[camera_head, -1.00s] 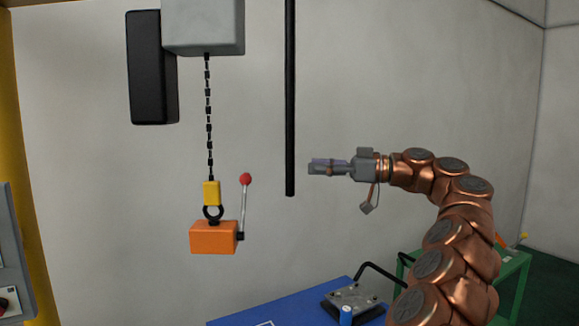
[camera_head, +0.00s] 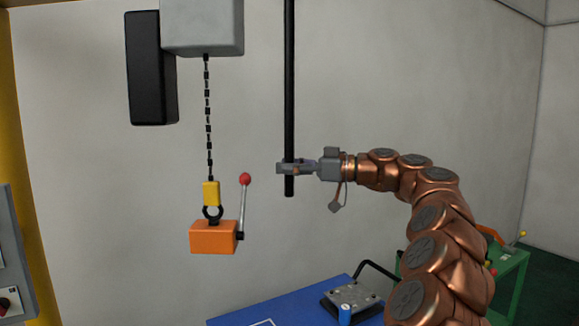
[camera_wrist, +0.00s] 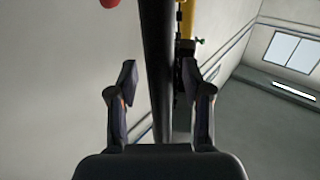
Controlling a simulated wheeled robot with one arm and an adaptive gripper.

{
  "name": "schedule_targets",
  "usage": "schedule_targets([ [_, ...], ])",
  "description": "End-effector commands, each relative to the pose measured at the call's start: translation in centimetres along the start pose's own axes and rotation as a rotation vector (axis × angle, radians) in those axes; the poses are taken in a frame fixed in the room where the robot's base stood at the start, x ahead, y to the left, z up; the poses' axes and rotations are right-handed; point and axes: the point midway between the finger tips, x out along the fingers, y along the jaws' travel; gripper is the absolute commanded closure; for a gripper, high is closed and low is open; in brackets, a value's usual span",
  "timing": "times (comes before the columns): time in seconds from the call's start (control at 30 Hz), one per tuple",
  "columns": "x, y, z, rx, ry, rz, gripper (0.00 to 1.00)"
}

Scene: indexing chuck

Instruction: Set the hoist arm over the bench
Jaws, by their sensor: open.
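The hoist shows as a grey housing (camera_head: 203,27) at the top, with a chain (camera_head: 208,110) running down to a yellow hook block (camera_head: 211,193). An orange lifting block (camera_head: 213,237) with a red-knobbed lever (camera_head: 244,205) hangs from the hook. A black vertical bar (camera_head: 289,90) hangs right of the chain. My gripper (camera_head: 284,168) is at the bar's lower end. In the wrist view the bar (camera_wrist: 158,70) passes between the two spread fingers (camera_wrist: 162,100), with gaps on both sides. The hoist arm itself is out of view above.
A blue bench (camera_head: 290,302) with a metal fixture (camera_head: 352,300) stands below. A green table (camera_head: 512,275) is at the right. A grey panel (camera_head: 15,255) and yellow post (camera_head: 28,130) are at the left edge. The air around the bar is clear.

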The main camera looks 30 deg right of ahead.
Motion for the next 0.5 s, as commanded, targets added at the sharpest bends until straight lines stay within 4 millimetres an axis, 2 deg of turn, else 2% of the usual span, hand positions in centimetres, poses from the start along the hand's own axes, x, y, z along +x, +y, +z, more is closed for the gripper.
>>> schedule_targets([
  [0.07,-0.01,0.00,0.00,0.000,0.000,0.000,0.51],
  [0.5,-0.02,-0.02,0.00,0.000,0.000,-0.001,0.97],
])
